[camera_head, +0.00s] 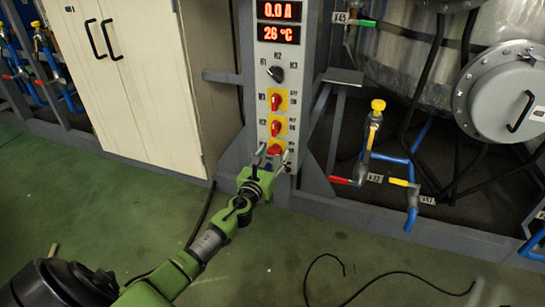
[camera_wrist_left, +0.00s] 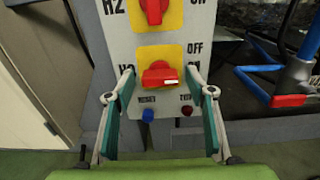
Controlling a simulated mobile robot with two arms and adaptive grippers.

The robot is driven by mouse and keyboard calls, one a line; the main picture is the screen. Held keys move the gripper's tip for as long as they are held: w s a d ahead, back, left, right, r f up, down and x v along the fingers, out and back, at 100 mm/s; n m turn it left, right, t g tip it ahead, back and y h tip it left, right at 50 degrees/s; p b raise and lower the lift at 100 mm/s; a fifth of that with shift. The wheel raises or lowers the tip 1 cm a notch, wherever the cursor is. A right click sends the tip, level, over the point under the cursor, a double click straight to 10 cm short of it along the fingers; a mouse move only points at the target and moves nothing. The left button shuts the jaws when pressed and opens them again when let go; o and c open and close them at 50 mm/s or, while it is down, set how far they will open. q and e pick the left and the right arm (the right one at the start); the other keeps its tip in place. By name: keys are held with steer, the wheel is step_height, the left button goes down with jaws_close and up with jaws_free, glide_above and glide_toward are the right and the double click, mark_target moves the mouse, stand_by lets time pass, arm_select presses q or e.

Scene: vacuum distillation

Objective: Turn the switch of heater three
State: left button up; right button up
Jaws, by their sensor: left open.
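The heater three switch (camera_head: 275,149) is the lowest of the red rotary switches on yellow plates, on the narrow grey control panel (camera_head: 263,80). In the left wrist view its red handle (camera_wrist_left: 160,75) lies roughly level, with a white mark at its right end. My left gripper (camera_head: 272,158) is open in front of it. In the left wrist view the fingers (camera_wrist_left: 160,92) stand to the left and right of the handle, with gaps on both sides. I cannot tell how deep the fingertips reach. My right gripper is not in view.
The H2 switch (camera_wrist_left: 153,10) is just above, its handle upright. A blue button (camera_wrist_left: 147,115) and a dark red one (camera_wrist_left: 187,110) sit below. A cabinet (camera_head: 140,70) stands left; valves and blue pipes (camera_head: 372,140) stand right. Cables (camera_head: 390,275) lie on the green floor.

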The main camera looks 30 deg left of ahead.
arm_select(q)
steer(key=c, duration=1.1)
